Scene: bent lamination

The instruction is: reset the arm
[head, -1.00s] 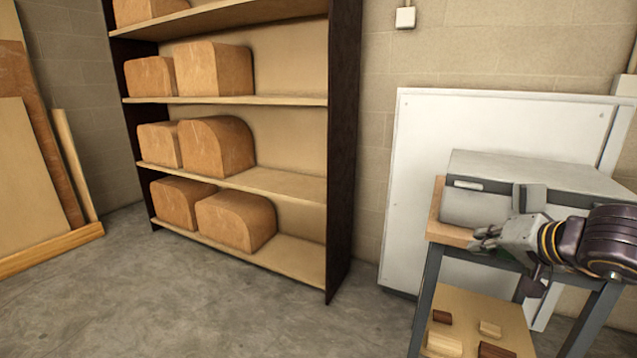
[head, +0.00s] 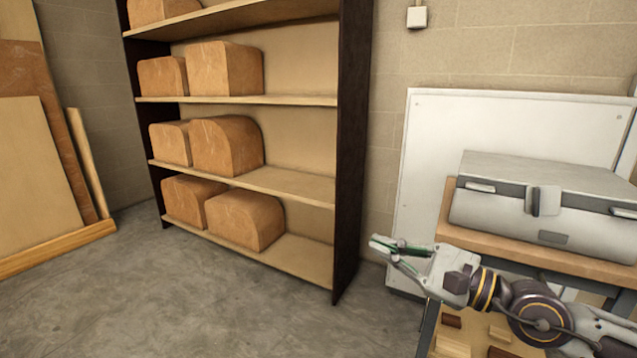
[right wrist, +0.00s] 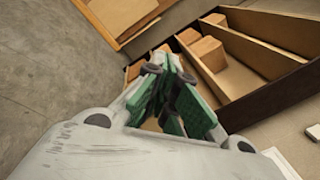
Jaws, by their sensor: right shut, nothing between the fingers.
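My right arm reaches in from the lower right of the head view. Its gripper (head: 384,248) is shut and empty, held in the air in front of the small workbench and pointing left toward the shelf. In the right wrist view the green-padded fingers (right wrist: 168,80) point at the shelf and floor, with nothing held in them. A grey toolbox (head: 590,190) stands closed on the workbench's wooden top (head: 490,240), behind and to the right of the gripper and apart from it. My left gripper is not in view.
A dark-sided shelf (head: 352,150) holds several brown blocks (head: 245,218). Wooden boards (head: 35,170) lean at the left wall. A white panel (head: 430,140) stands behind the workbench. Small wood pieces (head: 452,346) lie on its lower level. The floor (head: 200,310) between is clear.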

